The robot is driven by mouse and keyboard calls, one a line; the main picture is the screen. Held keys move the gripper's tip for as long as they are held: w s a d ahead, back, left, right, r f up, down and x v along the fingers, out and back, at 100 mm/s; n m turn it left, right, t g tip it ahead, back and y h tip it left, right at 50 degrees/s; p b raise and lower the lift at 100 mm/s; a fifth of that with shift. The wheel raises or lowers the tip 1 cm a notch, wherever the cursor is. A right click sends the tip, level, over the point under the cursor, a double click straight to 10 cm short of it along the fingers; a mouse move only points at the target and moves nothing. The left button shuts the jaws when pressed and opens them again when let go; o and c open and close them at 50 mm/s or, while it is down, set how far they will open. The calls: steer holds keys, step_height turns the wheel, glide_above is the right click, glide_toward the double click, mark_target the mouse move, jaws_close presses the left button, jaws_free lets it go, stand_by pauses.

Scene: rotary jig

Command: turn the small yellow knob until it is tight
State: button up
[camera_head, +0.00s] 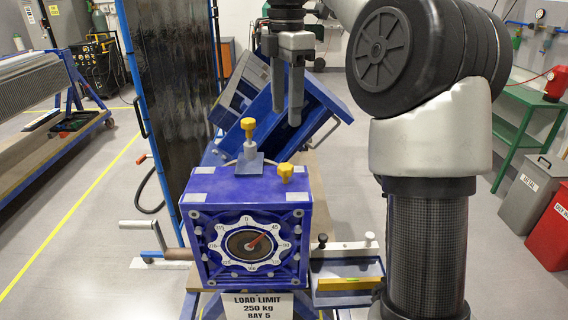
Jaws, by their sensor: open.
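The small yellow knob (285,172) sits on the top right of the blue gearbox-like housing (205,235). The housing's front carries a white scalloped dial (222,247) with a red pointer (257,242).
A tilted blue frame (325,95) stands behind the housing. A dark mesh panel (170,80) rises at the left, and a crank handle (140,225) sticks out left. A blue tray with a yellow strip (345,284) is at the right. My arm fills the right side.

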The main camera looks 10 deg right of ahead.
mark_target(285, 166)
step_height(285, 166, down, 14)
steer(key=shift+r+b, duration=0.15)
steer(key=shift+b, duration=1.05)
steer(key=shift+c, duration=0.2)
steer(key=c, duration=1)
